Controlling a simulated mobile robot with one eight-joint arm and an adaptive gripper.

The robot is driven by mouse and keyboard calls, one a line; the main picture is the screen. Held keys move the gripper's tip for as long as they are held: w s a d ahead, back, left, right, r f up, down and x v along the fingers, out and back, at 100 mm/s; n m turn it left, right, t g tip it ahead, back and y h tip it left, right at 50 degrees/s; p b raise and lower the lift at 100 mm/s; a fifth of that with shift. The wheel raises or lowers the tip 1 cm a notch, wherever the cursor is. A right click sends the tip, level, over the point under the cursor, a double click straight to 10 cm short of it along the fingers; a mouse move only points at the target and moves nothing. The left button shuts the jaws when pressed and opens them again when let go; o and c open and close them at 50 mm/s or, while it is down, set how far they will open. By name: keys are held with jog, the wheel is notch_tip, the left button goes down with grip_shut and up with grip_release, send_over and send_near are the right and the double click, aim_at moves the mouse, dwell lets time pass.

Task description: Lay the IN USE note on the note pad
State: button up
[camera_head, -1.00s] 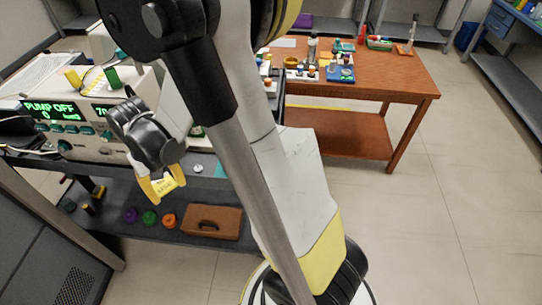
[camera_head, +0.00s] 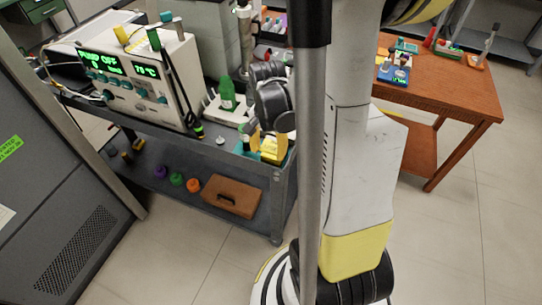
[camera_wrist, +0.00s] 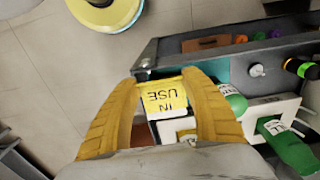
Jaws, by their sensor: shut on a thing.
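My gripper (camera_head: 269,154) has yellow fingers and hangs over the right end of the grey cart. In the wrist view my gripper (camera_wrist: 164,80) is shut on the yellow IN USE note (camera_wrist: 163,98), held between the fingers with its lettering upside down in the picture. The note also shows in the head view (camera_head: 273,149). A teal flat patch (camera_head: 246,151) lies on the cart top by the gripper, partly hidden by it. I cannot tell whether this patch is the note pad, or how high the note is above it.
A green bottle (camera_head: 227,94) and a white rack (camera_wrist: 262,112) stand close to the gripper. The instrument with green displays (camera_head: 145,75) fills the cart's left part. A brown case (camera_head: 231,196) lies on the lower shelf. A wooden table (camera_head: 450,96) stands at right.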

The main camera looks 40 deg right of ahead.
aim_at(271, 157)
jog(key=w+d+f, duration=0.1)
jog(key=w+d+f+b, duration=0.1)
jog(key=d, duration=0.1)
jog(key=shift+w+d+f, duration=0.15)
jog(key=shift+f, duration=0.2)
notch_tip(271, 157, down, 4)
jog(key=shift+r+b, duration=0.1)
jog(key=shift+b, duration=0.9)
jog(key=shift+r, duration=0.1)
jog(key=shift+o, duration=1.4)
jog(key=shift+f, duration=0.25)
jog(key=shift+o, duration=0.7)
jog(key=shift+r, duration=0.1)
